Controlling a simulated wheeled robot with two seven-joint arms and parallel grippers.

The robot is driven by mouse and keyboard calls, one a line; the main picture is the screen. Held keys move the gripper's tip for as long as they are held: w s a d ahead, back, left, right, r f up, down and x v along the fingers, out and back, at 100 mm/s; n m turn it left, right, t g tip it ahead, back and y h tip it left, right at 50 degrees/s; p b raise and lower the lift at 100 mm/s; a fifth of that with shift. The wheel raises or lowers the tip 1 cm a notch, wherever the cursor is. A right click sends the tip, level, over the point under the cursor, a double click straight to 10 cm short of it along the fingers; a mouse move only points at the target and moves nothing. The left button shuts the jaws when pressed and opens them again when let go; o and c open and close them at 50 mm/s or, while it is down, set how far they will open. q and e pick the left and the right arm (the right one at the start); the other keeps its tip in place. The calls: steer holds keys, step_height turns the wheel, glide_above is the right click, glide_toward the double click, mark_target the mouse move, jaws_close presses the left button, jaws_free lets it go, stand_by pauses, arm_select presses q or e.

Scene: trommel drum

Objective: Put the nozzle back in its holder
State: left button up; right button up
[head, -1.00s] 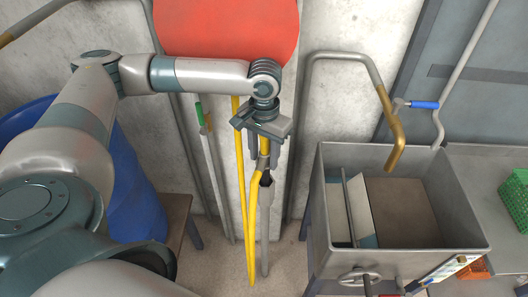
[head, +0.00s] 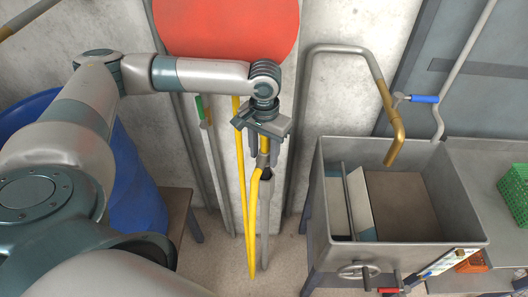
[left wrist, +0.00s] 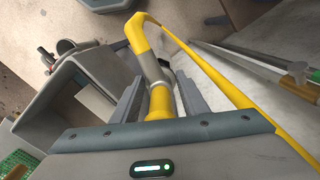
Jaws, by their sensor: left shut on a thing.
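The nozzle is yellow with a grey collar (left wrist: 150,66). My left gripper (head: 263,152) is shut on it, pointing down in front of the wall. In the left wrist view the nozzle's yellow part (left wrist: 161,103) lies between the two fingers of my left gripper (left wrist: 160,98). A yellow hose (head: 245,205) hangs in a long loop from it. A grey upright post with a dark top, which looks like the holder (head: 264,225), stands directly below the gripper. Whether the nozzle's lower end is inside it or only beside it, I cannot tell. My right gripper is not in view.
A grey metal tub (head: 470,231) with a handwheel stands to the right. A bent pipe (head: 345,48) rises behind it. A blue barrel (head: 140,190) stands left, beside a small bench (head: 176,205).

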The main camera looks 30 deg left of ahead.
mark_target(264, 163)
arm_select(q)
steer(key=shift+f, duration=0.5)
steer(key=shift+f, duration=0.85)
steer(key=shift+f+p, duration=0.4)
steer(key=shift+f, duration=0.5)
steer(key=shift+f, duration=0.85)
steer(key=shift+f, duration=0.1)
steer(key=o, duration=1.3)
steer(key=shift+p, duration=0.35)
